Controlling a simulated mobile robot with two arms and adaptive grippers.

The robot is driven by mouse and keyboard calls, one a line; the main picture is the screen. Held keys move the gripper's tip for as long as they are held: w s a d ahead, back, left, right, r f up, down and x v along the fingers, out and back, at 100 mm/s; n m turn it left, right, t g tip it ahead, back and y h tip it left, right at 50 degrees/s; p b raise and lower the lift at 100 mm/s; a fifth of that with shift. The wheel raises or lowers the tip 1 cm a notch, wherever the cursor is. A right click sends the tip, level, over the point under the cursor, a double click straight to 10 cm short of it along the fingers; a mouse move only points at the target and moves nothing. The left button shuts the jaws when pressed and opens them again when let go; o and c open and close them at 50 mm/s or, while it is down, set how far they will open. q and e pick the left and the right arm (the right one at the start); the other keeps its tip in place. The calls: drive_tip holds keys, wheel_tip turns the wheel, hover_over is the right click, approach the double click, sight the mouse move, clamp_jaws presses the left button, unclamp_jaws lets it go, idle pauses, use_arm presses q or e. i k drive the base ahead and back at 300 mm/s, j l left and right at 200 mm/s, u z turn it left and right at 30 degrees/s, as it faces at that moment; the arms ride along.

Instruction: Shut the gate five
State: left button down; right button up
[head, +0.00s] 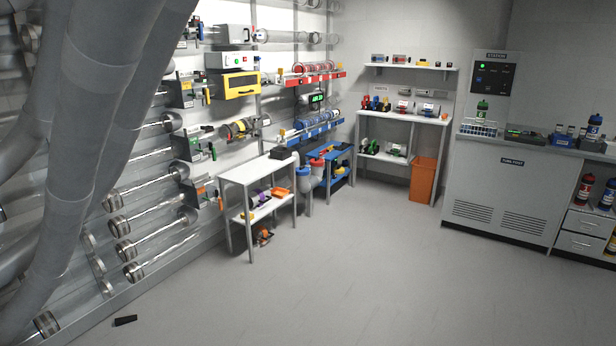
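Several small gate-like units with coloured parts sit on the tube wall at the left. One has yellow parts (184,92), one has a green part (192,147), and one has an orange part (203,190). Their number labels are too small to read, so I cannot tell which is gate five, nor whether any is open or shut. Neither of my grippers is in view.
Thick grey tubes (95,110) cross the near left and hide part of the wall. A white table (240,171) and a blue bench (331,151) stand along the wall. A grey counter (505,190) stands at right. A black piece (125,320) lies on the floor, otherwise mostly clear.

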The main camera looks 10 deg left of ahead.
sight(213, 201)
drive_tip(key=i+u, duration=0.25)
drive_tip(key=i, duration=0.55)
drive_tip(key=i+u, duration=0.25)
drive_tip(key=i, duration=0.55)
